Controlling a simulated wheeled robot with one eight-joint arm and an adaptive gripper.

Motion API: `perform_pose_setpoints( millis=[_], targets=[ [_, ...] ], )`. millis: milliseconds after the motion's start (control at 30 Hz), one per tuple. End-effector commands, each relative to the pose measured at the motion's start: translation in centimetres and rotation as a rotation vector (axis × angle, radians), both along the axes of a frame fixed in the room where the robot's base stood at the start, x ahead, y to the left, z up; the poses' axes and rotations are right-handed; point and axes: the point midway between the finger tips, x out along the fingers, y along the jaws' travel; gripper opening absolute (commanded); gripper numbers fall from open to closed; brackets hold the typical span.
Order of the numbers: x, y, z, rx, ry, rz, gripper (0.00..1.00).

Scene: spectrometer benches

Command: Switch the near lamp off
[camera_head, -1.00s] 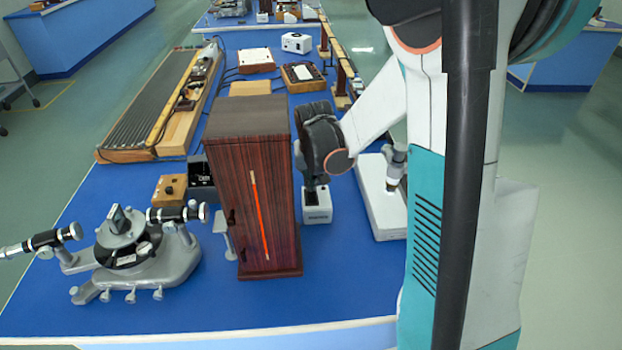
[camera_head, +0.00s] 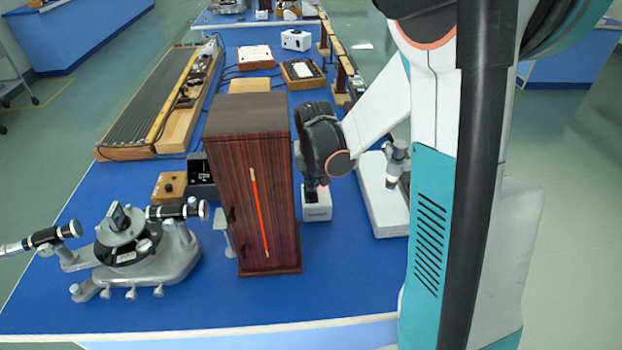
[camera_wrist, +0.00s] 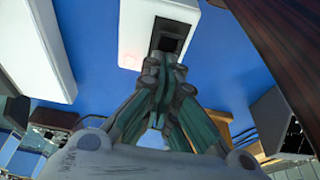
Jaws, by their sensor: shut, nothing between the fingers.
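The near lamp is a tall dark-striped wooden housing (camera_head: 240,205) on the blue bench, with a slit (camera_head: 259,215) glowing orange-red. Just right of it stands a small white switch box (camera_head: 318,213). In the wrist view, the switch box (camera_wrist: 153,15) carries a black rocker switch (camera_wrist: 168,40), with a faint red glow on its white face. My gripper (camera_head: 315,186) points down over the box. Its fingers (camera_wrist: 165,65) are shut and empty, at the edge of the rocker. I cannot tell whether they touch it. A red light shows beside the fingertips in the head view.
A grey spectrometer (camera_head: 140,250) stands left of the housing. A white instrument (camera_head: 382,200) stands close right of the switch box. A small wooden box (camera_head: 170,187) and a long ribbed wooden board (camera_head: 150,110) lie behind. The bench's front strip is clear.

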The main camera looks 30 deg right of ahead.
Motion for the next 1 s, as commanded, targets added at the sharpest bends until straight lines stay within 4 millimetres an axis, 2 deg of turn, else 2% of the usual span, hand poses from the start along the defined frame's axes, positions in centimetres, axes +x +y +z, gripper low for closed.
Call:
perform_pose_setpoints(
  millis=[167,333,500,800,1000],
  targets=[
    [0.1,0.0,0.2,0.000,0.000,0.000,0.00],
    [0.4,-0.1,1.8,0.000,0.000,0.001,0.00],
    [1.0,-0.3,4.8,-0.001,0.000,0.002,0.00],
    [0.0,0.1,10.9,-0.001,0.000,0.002,0.00],
    [-0.3,0.3,13.3,-0.001,0.000,0.002,0.00]
  ],
)
